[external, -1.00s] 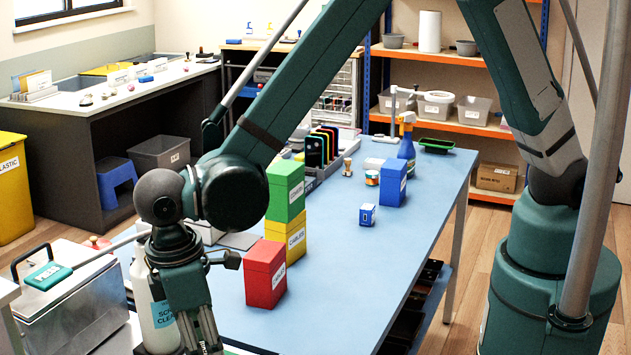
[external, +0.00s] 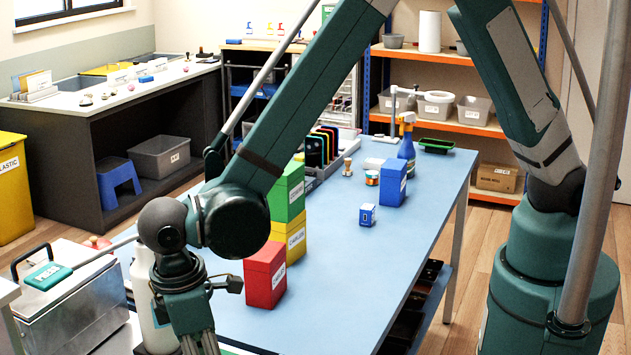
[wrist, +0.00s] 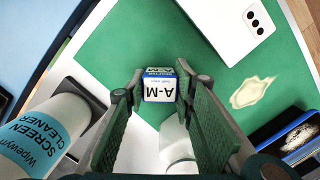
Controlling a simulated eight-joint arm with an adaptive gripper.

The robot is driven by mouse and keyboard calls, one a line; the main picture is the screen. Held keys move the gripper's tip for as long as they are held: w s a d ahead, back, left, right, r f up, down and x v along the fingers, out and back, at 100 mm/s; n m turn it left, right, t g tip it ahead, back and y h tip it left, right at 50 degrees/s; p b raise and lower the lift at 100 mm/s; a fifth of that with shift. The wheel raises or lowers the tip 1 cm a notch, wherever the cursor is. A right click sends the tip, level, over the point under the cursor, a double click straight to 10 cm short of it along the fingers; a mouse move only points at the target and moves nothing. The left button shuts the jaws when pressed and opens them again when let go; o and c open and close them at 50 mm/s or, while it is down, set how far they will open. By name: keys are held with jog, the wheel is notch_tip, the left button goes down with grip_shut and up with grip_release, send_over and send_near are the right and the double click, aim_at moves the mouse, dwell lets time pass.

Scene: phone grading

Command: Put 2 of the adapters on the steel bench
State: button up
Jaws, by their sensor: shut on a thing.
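My gripper (wrist: 160,88) is shut on a small blue and white box marked A-M (wrist: 160,90), which looks like an adapter pack. The box sits between the fingertips over a green mat (wrist: 120,60); whether it touches the mat I cannot tell. In the external view my gripper (external: 200,345) is at the lower left, its fingertips cut off by the frame's edge. A similar small blue box (external: 367,215) stands on the blue-topped table (external: 350,270). I cannot tell which surface is the steel bench; a grey-topped counter (external: 125,92) stands at the back left.
A screen cleaner bottle (wrist: 42,135) stands close left of my gripper. A white phone (wrist: 235,25) and a cracked dark phone (wrist: 295,135) lie to the right. Red (external: 265,275), yellow (external: 289,238) and green (external: 289,190) boxes stand beside my arm. The table's right front is clear.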

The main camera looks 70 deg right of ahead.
jog(key=shift+f+b, duration=0.3)
jog(key=shift+f, duration=0.1)
dwell(0.3)
jog(key=o, duration=1)
jog(key=shift+c, duration=0.2)
jog(key=shift+r, duration=0.15)
jog(key=shift+w+a+r, duration=0.15)
jog(key=shift+a+r, duration=0.05)
jog(key=shift+r, duration=1.75)
jog(key=shift+w+a+r, duration=0.15)
jog(key=shift+w+r, duration=0.05)
jog(key=shift+r, duration=1.75)
jog(key=shift+w+a+r, duration=0.15)
jog(key=shift+a+r, duration=0.05)
jog(key=shift+r, duration=1.75)
